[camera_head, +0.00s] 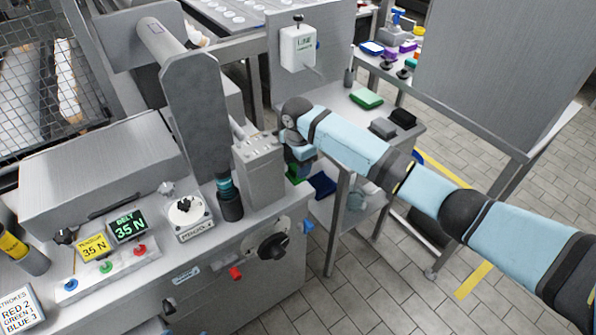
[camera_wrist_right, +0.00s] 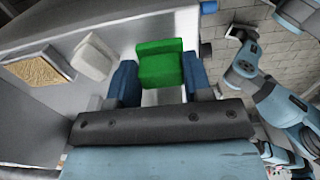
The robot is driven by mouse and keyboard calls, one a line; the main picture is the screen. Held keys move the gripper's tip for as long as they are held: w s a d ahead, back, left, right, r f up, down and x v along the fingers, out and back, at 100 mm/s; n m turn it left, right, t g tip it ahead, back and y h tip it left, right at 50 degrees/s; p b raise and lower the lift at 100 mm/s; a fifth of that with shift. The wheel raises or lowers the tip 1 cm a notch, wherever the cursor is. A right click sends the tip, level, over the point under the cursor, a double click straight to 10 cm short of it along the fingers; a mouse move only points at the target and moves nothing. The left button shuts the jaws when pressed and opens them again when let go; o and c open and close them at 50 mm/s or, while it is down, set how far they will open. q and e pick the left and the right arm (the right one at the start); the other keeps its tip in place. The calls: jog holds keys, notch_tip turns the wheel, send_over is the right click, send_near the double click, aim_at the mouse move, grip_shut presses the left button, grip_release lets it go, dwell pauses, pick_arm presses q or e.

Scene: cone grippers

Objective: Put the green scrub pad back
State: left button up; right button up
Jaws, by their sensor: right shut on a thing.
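My right gripper (camera_head: 299,168) points down beside the machine's right edge, and its arm comes in from the right. In the right wrist view, the blue fingers of this gripper (camera_wrist_right: 160,72) are shut on a green pad (camera_wrist_right: 160,60), one on each side. The held green pad (camera_head: 294,180) shows only partly below the gripper in the head view. Another green pad-like thing (camera_head: 366,98) lies on the steel side table (camera_head: 335,112). My left gripper is not in view.
Grey and black blocks (camera_head: 391,125) stand on the side table's right end. The machine's grey box (camera_head: 259,160) stands close left. A white device (camera_head: 298,48) hangs on the panel behind.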

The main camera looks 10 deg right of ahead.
jog(key=shift+f, duration=1.35)
jog(key=o, duration=0.8)
jog(key=shift+f, duration=0.15)
jog(key=shift+o, duration=0.2)
notch_tip(320, 180, up, 12)
jog(key=shift+r+p, duration=0.2)
jog(key=shift+p, duration=0.15)
jog(key=shift+f, duration=0.1)
